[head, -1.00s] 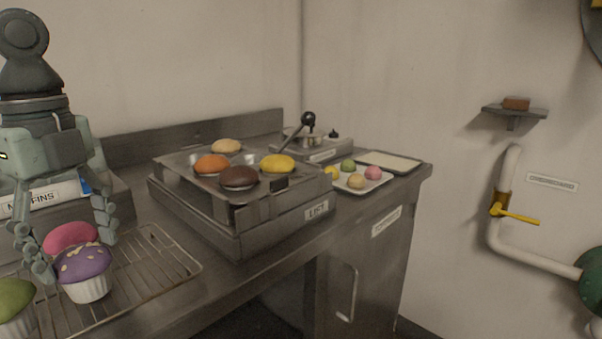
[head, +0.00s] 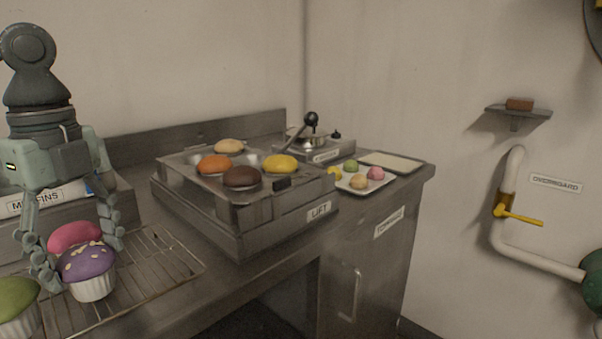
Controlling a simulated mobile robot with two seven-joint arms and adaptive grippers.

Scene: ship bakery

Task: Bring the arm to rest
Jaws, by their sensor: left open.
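My left gripper (head: 82,264) is open and points down at the left of the head view. Its fingers hang on either side of a pink muffin (head: 74,235) and a purple muffin with pale flecks (head: 88,268). The purple muffin stands in a white cup on the wire rack (head: 160,268), in front of the pink one. I cannot tell whether the fingers touch either muffin. My right gripper is not in view.
A green muffin (head: 14,300) is at the lower left. The lift (head: 272,222) carries a tray of several buns. A valve pipe (head: 512,180) is on the right wall.

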